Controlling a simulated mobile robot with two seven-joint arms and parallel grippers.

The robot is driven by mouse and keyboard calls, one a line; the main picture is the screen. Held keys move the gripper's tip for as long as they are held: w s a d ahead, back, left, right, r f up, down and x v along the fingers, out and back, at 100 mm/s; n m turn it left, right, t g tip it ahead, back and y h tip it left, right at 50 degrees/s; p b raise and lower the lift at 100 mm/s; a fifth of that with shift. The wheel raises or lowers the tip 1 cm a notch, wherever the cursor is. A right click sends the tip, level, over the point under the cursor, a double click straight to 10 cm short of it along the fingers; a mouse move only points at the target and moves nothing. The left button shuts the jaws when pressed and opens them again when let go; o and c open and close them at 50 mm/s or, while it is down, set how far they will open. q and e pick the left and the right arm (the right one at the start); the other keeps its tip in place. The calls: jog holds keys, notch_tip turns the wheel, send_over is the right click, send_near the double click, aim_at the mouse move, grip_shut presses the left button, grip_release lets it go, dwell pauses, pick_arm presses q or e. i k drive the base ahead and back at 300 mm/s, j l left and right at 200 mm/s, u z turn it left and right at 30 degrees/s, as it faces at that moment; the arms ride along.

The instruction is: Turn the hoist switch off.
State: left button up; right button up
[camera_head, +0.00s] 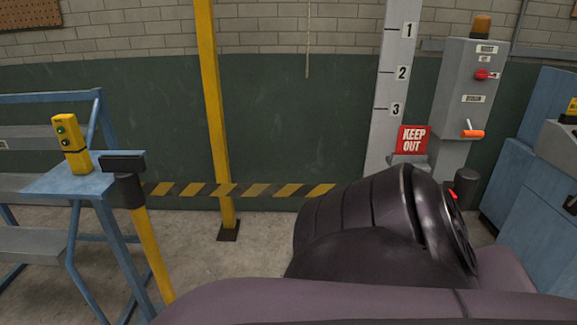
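A tall grey control cabinet (458,95) stands against the back wall at the right. Its upper part carries a red switch knob (483,74) below small white labels. Lower down it has an orange-red lever handle (473,133) under another label. The labels are too small to read surely, so I cannot tell which control is the hoist switch, or its setting. Neither of my grippers shows; a dark link of my own arm fills the lower middle and right.
A yellow-black striped barrier (240,190) crosses the middle, by a yellow post (212,100). A red KEEP OUT sign (413,139) is at a grey numbered column (393,75). An orange beacon (481,27) tops the cabinet. Blue cabinets (530,190) stand at the right.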

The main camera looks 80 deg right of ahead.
aim_at(481, 75)
jog(key=z, duration=3.55)
